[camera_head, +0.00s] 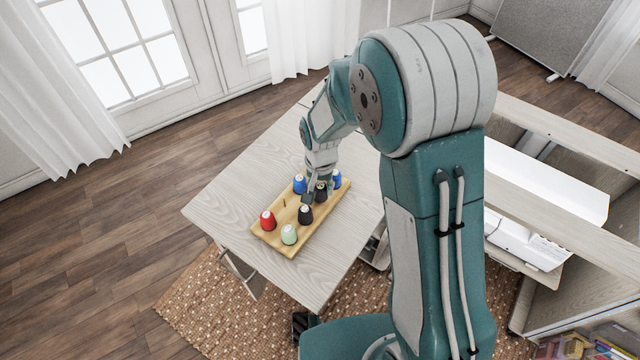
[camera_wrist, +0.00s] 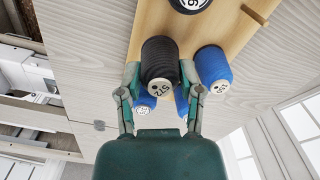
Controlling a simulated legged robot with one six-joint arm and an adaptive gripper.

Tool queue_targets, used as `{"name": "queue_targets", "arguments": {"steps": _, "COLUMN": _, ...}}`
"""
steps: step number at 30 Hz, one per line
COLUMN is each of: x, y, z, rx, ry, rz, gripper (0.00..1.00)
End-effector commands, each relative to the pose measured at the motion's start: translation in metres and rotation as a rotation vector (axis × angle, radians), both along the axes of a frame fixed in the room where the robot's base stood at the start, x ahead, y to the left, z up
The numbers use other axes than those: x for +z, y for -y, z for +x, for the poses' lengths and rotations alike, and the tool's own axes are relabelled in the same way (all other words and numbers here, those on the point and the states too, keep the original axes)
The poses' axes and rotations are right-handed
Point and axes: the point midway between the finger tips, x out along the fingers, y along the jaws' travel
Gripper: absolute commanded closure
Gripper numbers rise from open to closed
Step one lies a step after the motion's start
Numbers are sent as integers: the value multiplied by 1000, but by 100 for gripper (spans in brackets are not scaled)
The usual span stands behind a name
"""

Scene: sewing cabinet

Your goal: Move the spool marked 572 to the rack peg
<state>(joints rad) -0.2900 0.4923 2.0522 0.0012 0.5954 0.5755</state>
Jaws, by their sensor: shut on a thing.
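The black spool marked 572 (camera_wrist: 160,62) is between the two fingers of my gripper (camera_wrist: 160,76) in the wrist view, its white numbered end facing the camera. My gripper is shut on it. In the head view my gripper (camera_head: 316,193) is over the far half of the wooden rack (camera_head: 272,241), and the held black spool (camera_head: 321,190) is partly hidden by it. I cannot tell whether the spool is clear of the board. A thin bare peg (camera_head: 284,203) stands on the rack, left of the gripper.
A red spool (camera_head: 268,221), a mint spool (camera_head: 289,235), another black spool (camera_head: 305,214) and blue spools (camera_head: 299,184) (camera_head: 337,179) stand on the rack. One blue spool (camera_wrist: 213,68) is close beside my finger. The pale tabletop (camera_head: 232,202) left of the rack is clear.

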Motion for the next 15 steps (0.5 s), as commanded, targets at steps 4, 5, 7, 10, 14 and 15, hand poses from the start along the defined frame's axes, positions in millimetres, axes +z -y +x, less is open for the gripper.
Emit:
{"name": "queue_targets", "arguments": {"steps": 4, "x": -1, "y": 0, "z": 0, "rx": 0, "ry": 0, "rz": 0, "gripper": 78}}
{"name": "queue_targets", "arguments": {"steps": 5, "x": -1, "y": 0, "z": 0, "rx": 0, "ry": 0, "rz": 0, "gripper": 78}}
{"name": "queue_targets", "arguments": {"steps": 7, "x": -1, "y": 0, "z": 0, "rx": 0, "ry": 0, "rz": 0, "gripper": 78}}
{"name": "queue_targets", "arguments": {"steps": 10, "x": -1, "y": 0, "z": 0, "rx": 0, "ry": 0, "rz": 0, "gripper": 16}}
{"name": "queue_targets", "arguments": {"steps": 14, "x": -1, "y": 0, "z": 0, "rx": 0, "ry": 0, "rz": 0, "gripper": 12}}
{"name": "queue_targets", "arguments": {"steps": 15, "x": -1, "y": 0, "z": 0, "rx": 0, "ry": 0, "rz": 0, "gripper": 12}}
